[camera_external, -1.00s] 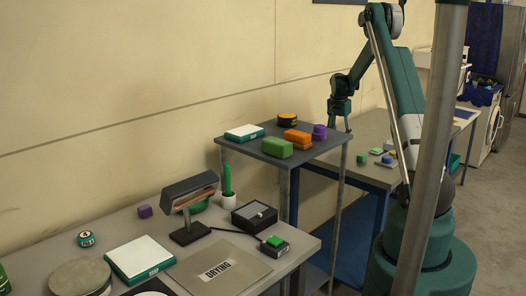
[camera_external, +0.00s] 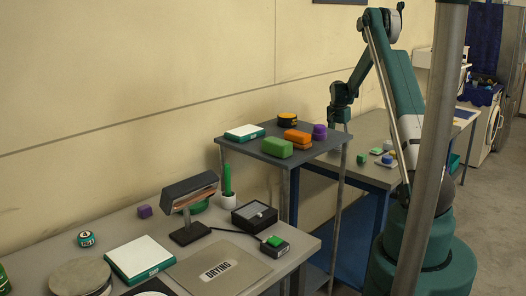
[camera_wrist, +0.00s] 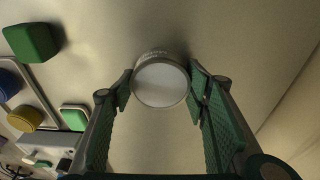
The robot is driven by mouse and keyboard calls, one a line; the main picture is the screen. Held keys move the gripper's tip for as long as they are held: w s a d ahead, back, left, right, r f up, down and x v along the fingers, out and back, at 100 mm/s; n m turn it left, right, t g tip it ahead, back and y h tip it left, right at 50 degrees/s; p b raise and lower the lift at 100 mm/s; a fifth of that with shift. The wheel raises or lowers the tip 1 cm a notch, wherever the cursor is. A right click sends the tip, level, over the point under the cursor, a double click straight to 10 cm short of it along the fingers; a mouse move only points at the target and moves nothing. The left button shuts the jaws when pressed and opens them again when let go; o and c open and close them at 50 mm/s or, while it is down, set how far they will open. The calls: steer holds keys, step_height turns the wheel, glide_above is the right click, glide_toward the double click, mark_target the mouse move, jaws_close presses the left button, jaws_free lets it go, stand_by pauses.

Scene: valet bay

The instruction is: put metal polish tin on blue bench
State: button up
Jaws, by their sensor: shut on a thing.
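My gripper (camera_external: 340,112) is over the bench (camera_external: 396,128), which has a grey top and blue legs, behind the tall grey stand. In the wrist view my gripper (camera_wrist: 160,88) is shut on a round tin (camera_wrist: 160,84) with a pale, flat end and a grey rim. The fingers press on its left and right sides. Its small lettering is unreadable, so I take it for the metal polish tin by shape only. In the external view the tin is hidden or too small to make out. I cannot tell whether it touches the bench top.
The tall stand (camera_external: 262,146) holds green, orange and purple blocks and a black-and-orange tin (camera_external: 287,120). On the bench, a green block (camera_wrist: 32,42), a blue piece and a yellow piece lie left of my gripper in the wrist view. Bare bench top surrounds the tin.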

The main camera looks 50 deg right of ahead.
steer(key=shift+f, duration=0.1)
steer(key=o, duration=0.6)
steer(key=shift+f, duration=0.1)
steer(key=shift+c, duration=0.2)
steer(key=o, duration=0.4)
steer(key=shift+r, duration=0.2)
steer(key=r, duration=0.4)
steer(key=a+r, duration=0.1)
steer(key=r, duration=0.3)
steer(key=a+r, duration=0.1)
steer(key=r, duration=0.3)
steer(key=shift+d, duration=0.1)
